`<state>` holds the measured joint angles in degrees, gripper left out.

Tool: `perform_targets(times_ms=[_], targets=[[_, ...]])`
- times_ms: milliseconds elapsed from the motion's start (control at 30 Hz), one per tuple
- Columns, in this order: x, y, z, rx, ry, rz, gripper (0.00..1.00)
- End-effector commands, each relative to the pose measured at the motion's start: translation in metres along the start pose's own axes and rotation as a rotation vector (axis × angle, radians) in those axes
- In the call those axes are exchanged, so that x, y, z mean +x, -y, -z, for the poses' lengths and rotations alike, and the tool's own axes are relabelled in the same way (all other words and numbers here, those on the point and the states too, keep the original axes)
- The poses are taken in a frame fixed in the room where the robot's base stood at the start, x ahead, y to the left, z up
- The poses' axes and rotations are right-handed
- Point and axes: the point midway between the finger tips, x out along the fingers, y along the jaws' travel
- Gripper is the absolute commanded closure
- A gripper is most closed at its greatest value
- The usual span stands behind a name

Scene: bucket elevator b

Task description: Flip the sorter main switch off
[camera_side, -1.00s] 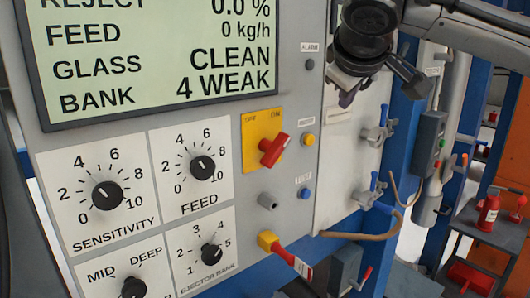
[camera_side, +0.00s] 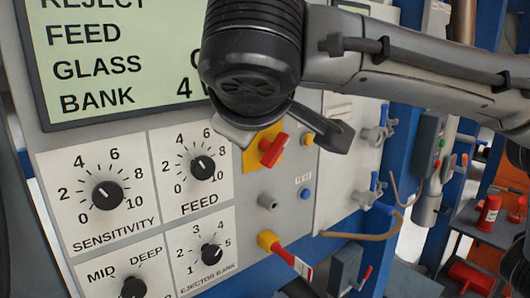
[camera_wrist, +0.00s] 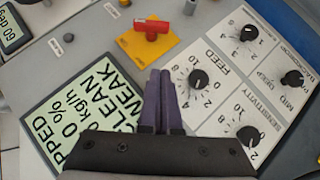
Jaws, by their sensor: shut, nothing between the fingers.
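The main switch is a red handle (camera_side: 272,150) on a yellow plate (camera_side: 249,158), on the grey panel right of the feed dial. The handle sits tilted across the plate in the side view. In the wrist view the red handle (camera_wrist: 152,27) lies above my fingertips, on its yellow plate (camera_wrist: 138,50). My gripper (camera_wrist: 161,72) is shut and empty, its two dark fingers together, apart from the handle in that picture. In the side view my wrist hides the plate's upper part, and the fingertips cannot be made out.
The display (camera_side: 85,55) is left of my wrist. Dials for sensitivity (camera_side: 107,195), feed (camera_side: 203,167) and ejector bank (camera_side: 212,252) are nearby.

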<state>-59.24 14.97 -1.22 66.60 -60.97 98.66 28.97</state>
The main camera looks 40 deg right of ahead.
Motion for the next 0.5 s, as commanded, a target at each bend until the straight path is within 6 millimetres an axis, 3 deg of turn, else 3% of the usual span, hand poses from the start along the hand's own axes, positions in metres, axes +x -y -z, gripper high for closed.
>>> perform_targets(times_ms=[167,500], targets=[[0.024,-0.001,-0.001,-0.001,0.006,-0.003,1.0],[0.091,-0.001,-0.001,0.0,0.006,-0.003,1.0]])
